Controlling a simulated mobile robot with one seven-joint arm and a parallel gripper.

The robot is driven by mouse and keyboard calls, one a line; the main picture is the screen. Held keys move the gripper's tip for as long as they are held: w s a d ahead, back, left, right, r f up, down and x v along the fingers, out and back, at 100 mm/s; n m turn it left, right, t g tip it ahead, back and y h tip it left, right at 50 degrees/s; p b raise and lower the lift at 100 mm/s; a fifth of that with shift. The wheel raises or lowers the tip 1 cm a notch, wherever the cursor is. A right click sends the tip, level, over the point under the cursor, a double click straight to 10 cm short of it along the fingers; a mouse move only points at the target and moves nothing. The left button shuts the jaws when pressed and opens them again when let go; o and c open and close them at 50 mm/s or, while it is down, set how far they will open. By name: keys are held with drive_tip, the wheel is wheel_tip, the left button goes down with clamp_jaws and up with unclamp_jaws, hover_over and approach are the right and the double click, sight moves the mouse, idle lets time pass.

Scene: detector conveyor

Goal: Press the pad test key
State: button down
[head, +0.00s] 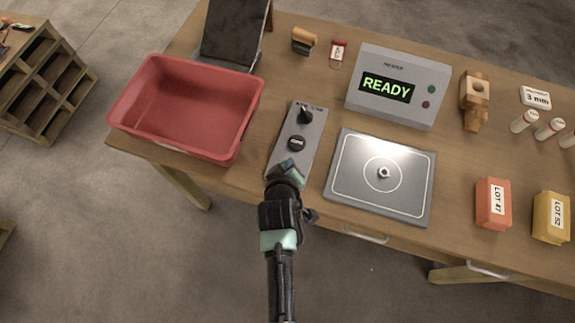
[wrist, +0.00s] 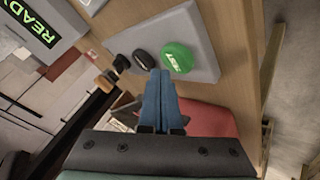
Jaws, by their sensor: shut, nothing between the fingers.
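The green round key (wrist: 177,57), with lettering that seems to read TEST, sits on a grey control panel (wrist: 205,40) in the wrist view. The panel also shows in the head view (head: 284,139), where my gripper hides the key. My gripper (head: 288,168) is shut and empty over the panel's near end. In the wrist view its blue fingertips (wrist: 160,74) appear right beside the key, toward the black knob (wrist: 144,59). I cannot tell whether they touch the key. A second black knob (wrist: 121,62) is farther along the panel.
A grey plate with a ringed centre (head: 340,192) lies right of the panel. A tester box reading READY (head: 405,65) stands behind it. A red bin (head: 185,148) is to the left. LOT 47 (head: 493,203) and LOT 52 (head: 551,217) blocks are at the right.

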drive_tip(key=shift+f, duration=0.1)
drive_tip(key=shift+f, duration=0.35)
drive_tip(key=shift+f+b, duration=0.45)
drive_tip(key=shift+b, duration=0.15)
idle(0.5)
idle(0.4)
drive_tip(key=shift+r+p, duration=0.85)
drive_tip(key=shift+p, duration=0.05)
wheel_tip(320, 180, up, 5)
drive_tip(key=p, duration=0.5)
drive_tip(key=shift+r, duration=0.1)
